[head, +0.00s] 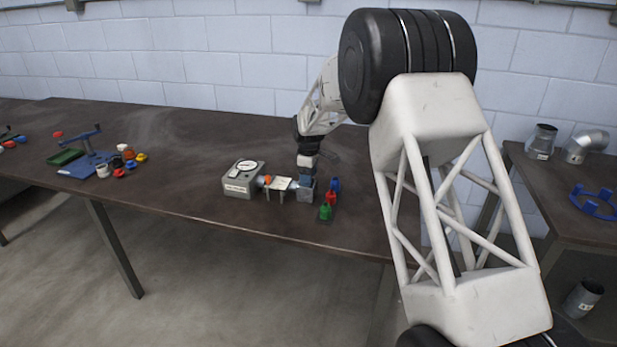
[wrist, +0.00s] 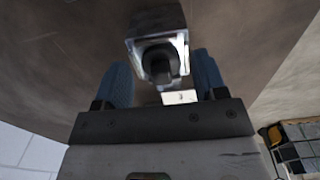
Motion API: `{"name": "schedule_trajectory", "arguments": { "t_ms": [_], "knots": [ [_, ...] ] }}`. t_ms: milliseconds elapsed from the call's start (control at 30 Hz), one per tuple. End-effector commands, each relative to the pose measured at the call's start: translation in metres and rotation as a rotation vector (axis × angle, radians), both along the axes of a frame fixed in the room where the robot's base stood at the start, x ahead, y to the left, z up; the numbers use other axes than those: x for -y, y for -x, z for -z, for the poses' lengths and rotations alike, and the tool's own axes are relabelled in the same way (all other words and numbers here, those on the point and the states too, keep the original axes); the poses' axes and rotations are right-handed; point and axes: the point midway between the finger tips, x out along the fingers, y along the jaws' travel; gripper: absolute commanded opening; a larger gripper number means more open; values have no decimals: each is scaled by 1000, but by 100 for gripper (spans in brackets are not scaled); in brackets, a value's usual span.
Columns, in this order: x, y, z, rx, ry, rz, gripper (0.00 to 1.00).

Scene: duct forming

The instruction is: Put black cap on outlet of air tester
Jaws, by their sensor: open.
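The air tester (head: 243,180) is a grey box with a white dial on the table. A short pipe with an orange-red part (head: 267,181) runs from its right side, past a small pale stand (head: 280,184), towards a grey block. My gripper (head: 307,183) points down at this grey block. In the wrist view, its blue fingers (wrist: 163,72) stand apart on either side of a shiny square-ended metal piece (wrist: 135,38) with a dark round part (wrist: 160,62) in it. I cannot tell whether this dark part is the black cap or an opening. Contact with the fingers is unclear.
Red, blue and green pieces (head: 327,212) stand just right of my gripper. A blue stand (head: 88,163) and several coloured caps (head: 122,160) are at the left. Metal duct pieces (head: 541,141) and a blue ring (head: 594,203) lie on the right table. The mid-left tabletop is clear.

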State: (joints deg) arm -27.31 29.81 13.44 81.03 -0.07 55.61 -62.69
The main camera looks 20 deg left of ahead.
Motion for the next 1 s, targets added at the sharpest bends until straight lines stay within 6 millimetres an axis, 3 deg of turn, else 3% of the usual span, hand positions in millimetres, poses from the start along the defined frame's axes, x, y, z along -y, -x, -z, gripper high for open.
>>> {"name": "schedule_trajectory", "arguments": {
  "t_ms": [267,700,1000],
  "knots": [
    [0,0,-27,1,-1,0,65],
    [0,0,-95,1,0,0,65],
    [0,0,-117,0,0,0,65]
  ]
}}
